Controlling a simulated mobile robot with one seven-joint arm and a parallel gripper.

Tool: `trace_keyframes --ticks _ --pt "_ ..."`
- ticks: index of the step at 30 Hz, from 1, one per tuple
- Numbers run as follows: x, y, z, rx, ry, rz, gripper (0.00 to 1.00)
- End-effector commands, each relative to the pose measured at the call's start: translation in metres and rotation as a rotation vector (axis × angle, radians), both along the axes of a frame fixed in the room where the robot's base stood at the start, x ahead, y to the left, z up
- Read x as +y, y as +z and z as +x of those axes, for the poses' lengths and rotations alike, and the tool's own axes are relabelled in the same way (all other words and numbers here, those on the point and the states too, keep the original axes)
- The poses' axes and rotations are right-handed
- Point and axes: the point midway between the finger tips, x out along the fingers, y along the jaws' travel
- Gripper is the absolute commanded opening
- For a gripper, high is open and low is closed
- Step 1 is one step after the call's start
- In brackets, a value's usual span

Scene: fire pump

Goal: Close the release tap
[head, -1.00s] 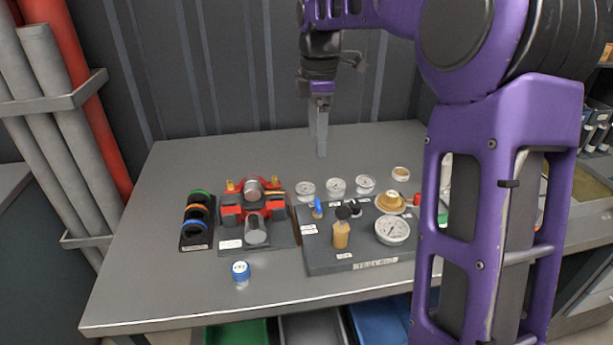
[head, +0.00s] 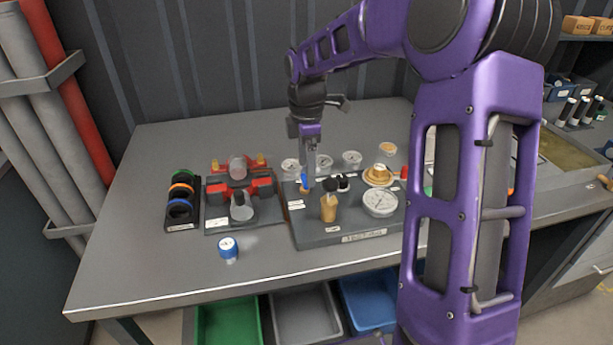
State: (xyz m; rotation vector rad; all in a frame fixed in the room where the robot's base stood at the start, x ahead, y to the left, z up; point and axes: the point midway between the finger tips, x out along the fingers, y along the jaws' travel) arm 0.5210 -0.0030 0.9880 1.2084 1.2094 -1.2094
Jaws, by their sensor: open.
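The grey test board (head: 345,238) stands on the bench and carries several fittings. A small blue-handled tap (head: 304,183) stands upright at the board's back left; it looks like the release tap, but its label is too small to read. My gripper (head: 309,180) points straight down with its fingertips right at the blue handle, partly covering it. The jaws are open, and whether they touch the handle I cannot tell. A brass-coloured fitting (head: 328,208) with a black top and a white dial gauge (head: 380,202) sit on the same board.
Several white gauges (head: 351,158) lie behind the board. To its left are a red clamp fixture (head: 241,196) and a rack of coloured rings (head: 181,201). A blue-capped jar (head: 228,250) stands in front. The bench's left side is clear.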

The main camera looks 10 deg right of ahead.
Motion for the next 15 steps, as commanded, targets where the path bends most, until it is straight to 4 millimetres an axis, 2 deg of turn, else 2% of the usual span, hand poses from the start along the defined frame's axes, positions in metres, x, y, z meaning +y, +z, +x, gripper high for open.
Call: trace_keyframes --ticks 1,6,15 --pt "0.000 -0.009 0.000 0.002 -0.001 0.000 0.85" --pt "0.000 -0.022 0.000 0.001 0.000 0.000 0.85" --pt "0.000 -0.025 0.000 0.000 0.000 0.000 0.85"
